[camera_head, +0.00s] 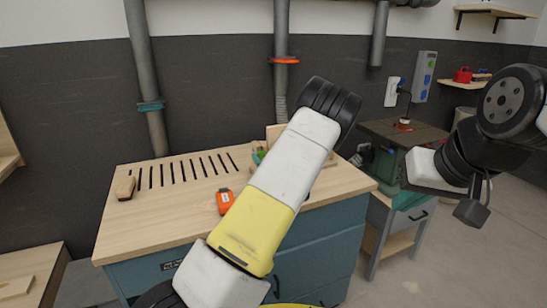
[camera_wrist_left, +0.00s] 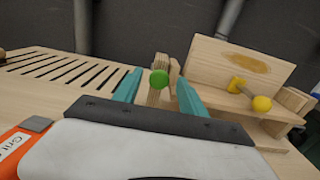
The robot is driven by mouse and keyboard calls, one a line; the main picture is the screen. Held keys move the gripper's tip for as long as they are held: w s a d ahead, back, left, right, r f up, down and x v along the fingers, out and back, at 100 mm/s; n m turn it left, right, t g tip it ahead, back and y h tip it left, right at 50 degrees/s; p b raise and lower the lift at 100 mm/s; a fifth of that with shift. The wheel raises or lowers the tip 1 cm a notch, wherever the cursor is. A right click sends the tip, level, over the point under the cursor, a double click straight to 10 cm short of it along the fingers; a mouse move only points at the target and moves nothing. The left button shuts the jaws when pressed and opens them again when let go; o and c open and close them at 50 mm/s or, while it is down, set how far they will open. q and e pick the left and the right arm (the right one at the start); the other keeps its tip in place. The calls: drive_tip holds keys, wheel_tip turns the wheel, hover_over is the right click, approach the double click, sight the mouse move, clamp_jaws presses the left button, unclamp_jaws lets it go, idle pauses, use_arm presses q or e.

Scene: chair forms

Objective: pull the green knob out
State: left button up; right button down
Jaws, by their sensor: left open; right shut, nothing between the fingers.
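The round green knob (camera_wrist_left: 159,79) shows in the left wrist view, in front of an upright pale wooden piece (camera_wrist_left: 163,92) on the bench. My left gripper (camera_wrist_left: 157,86) is open, and its two teal fingers appear on either side of the knob with gaps to both. I cannot tell how deep the knob sits between them. In the head view my left arm covers most of that spot, and only a small green patch (camera_head: 259,155) shows beside it. My right gripper (camera_head: 473,204) is shut and empty, held up at the right, away from the bench.
A wooden fixture (camera_wrist_left: 235,68) with a yellow knob (camera_wrist_left: 261,103) stands right of the green knob. A green machine (camera_head: 388,160) stands behind at right.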

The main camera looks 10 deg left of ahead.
use_arm(q)
drive_tip(key=shift+w+a, duration=0.1)
clamp_jaws()
idle(1.4)
